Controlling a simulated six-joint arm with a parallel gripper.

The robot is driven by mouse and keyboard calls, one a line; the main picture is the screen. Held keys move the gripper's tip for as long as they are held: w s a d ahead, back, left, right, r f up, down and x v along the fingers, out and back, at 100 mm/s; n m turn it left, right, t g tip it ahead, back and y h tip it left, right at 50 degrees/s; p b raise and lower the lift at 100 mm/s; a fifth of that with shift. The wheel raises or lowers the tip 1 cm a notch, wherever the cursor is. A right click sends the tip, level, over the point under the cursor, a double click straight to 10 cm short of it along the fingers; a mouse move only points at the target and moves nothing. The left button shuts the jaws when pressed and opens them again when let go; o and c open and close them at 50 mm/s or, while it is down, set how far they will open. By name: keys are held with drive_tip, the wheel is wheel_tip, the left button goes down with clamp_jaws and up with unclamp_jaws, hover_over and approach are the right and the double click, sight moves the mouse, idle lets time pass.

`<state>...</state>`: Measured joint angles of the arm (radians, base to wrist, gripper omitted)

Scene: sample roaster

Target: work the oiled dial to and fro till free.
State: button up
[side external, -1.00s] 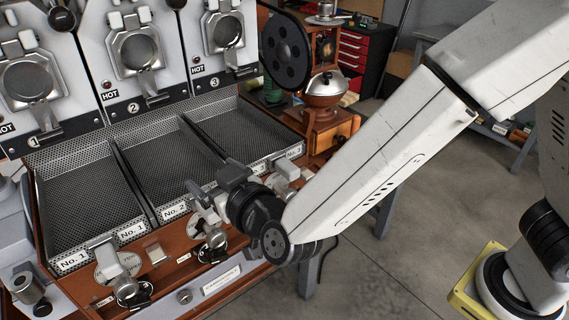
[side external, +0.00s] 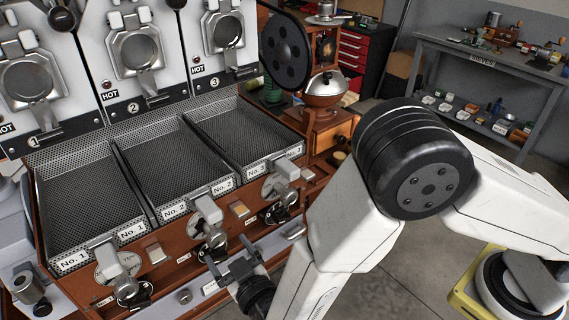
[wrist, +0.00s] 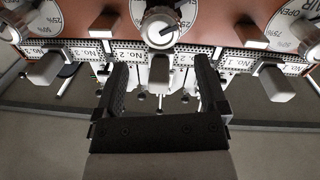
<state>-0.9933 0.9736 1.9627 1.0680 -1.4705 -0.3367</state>
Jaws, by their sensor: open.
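Three round metal dials with black-marked knobs line the rust-brown front panel: a left dial (side external: 128,288), a middle dial (side external: 213,240) and a right dial (side external: 277,212). I cannot tell which is oiled. My gripper (side external: 233,262) is open just in front of the middle dial, below the No. 2 tray. In the wrist view the middle dial (wrist: 158,27) sits beyond my open gripper (wrist: 160,72), centred between the fingers but apart from them. A pale block handle (wrist: 159,74) appears between the fingers; I see no contact.
Block handles (side external: 207,209) stick out above the dials. Small tan blocks (side external: 239,209) sit between them. Perforated cooling trays (side external: 175,160) lie behind, under roaster fronts marked HOT.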

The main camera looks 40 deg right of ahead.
sight(213, 232)
drive_tip(key=shift+f, duration=0.8)
drive_tip(key=shift+w+d, duration=0.15)
drive_tip(key=shift+w, duration=1.8)
drive_tip(key=shift+w+d, duration=0.15)
drive_tip(key=shift+w, duration=1.8)
clamp_jaws()
